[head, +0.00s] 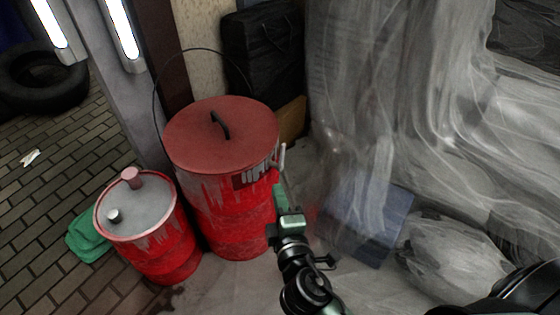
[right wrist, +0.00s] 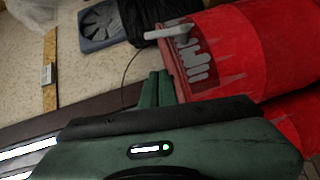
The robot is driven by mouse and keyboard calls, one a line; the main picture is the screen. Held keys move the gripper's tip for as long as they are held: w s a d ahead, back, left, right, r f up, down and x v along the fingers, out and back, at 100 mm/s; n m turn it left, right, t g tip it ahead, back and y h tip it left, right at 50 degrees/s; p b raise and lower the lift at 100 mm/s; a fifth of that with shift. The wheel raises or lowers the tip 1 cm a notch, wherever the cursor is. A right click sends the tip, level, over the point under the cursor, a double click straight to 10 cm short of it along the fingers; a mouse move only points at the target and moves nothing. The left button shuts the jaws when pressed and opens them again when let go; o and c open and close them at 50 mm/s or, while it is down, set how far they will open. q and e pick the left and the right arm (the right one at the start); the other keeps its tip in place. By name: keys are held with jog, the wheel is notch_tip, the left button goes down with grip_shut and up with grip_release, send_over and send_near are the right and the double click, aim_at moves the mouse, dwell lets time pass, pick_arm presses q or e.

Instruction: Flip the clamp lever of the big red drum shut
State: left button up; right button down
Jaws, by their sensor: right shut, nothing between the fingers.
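The big red drum (head: 225,205) stands upright with its red lid (head: 222,132) on and a black handle on top. Its pale clamp lever (head: 282,157) is at the right side of the rim and sticks out from the drum. In the right wrist view the lever (right wrist: 168,32) also points away from the red drum wall (right wrist: 235,45). My right gripper (head: 277,190) is shut and empty, with its green fingers just below the lever, close to the drum's side. The fingertips (right wrist: 160,78) show apart from the lever in the wrist view. My left gripper is out of view.
A smaller red drum (head: 160,250) with a grey top stands at the left, beside a green cloth (head: 88,238). Plastic sheeting (head: 400,100) hangs at the right, with a blue-grey panel (head: 370,222) below it. A black case (head: 262,48) stands behind the big drum.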

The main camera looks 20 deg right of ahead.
send_near(282, 159)
jog(key=w+a+r, duration=0.2)
jog(key=w+a, duration=0.1)
jog(key=w, duration=0.1)
jog(key=w+d, duration=0.2)
jog(key=w, duration=0.1)
jog(key=shift+d+f+b, duration=0.35)
jog(key=shift+d+b, duration=0.05)
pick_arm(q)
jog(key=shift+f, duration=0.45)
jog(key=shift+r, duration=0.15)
pick_arm(e)
jog(key=shift+r+p, duration=0.2)
jog(key=shift+p, duration=0.35)
jog(key=shift+d+p, duration=0.15)
jog(key=shift+p, duration=0.25)
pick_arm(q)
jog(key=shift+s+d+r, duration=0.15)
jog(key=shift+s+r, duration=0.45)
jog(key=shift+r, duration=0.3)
